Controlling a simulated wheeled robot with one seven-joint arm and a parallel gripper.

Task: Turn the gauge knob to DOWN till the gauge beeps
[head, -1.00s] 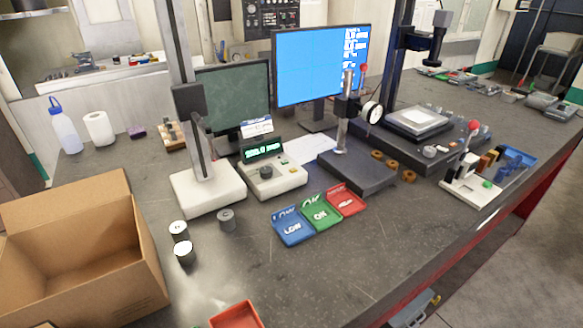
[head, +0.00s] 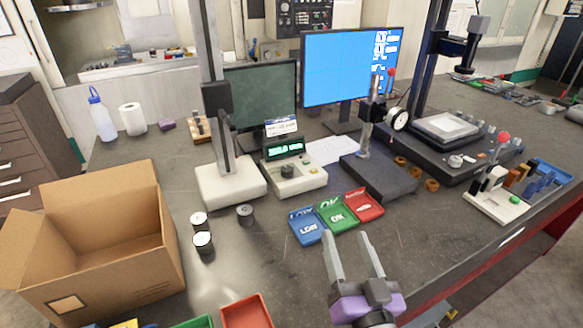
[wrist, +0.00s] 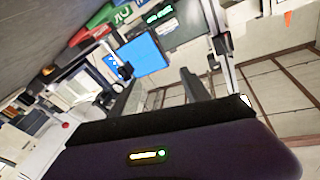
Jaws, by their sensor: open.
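The gauge is a white box (head: 312,184) with a green lit display (head: 288,148) and a dark round knob (head: 288,171) on its sloped front. Its digits are too small to read surely. It stands mid-table, joined by position to a column stand with a white base (head: 229,187) just left of it. My gripper (head: 353,249) is open and empty, low at the front of the table, nearer to me than the gauge and to its right. The display also shows in the tilted wrist view (wrist: 158,15); the knob cannot be made out there.
Blue (head: 309,232), green (head: 338,217) and red (head: 364,205) trays lie between my gripper and the gauge. A cardboard box (head: 120,275) stands at left, with several small cylinders (head: 245,214) beside it. A dial-indicator stand (head: 383,180) is right of the gauge.

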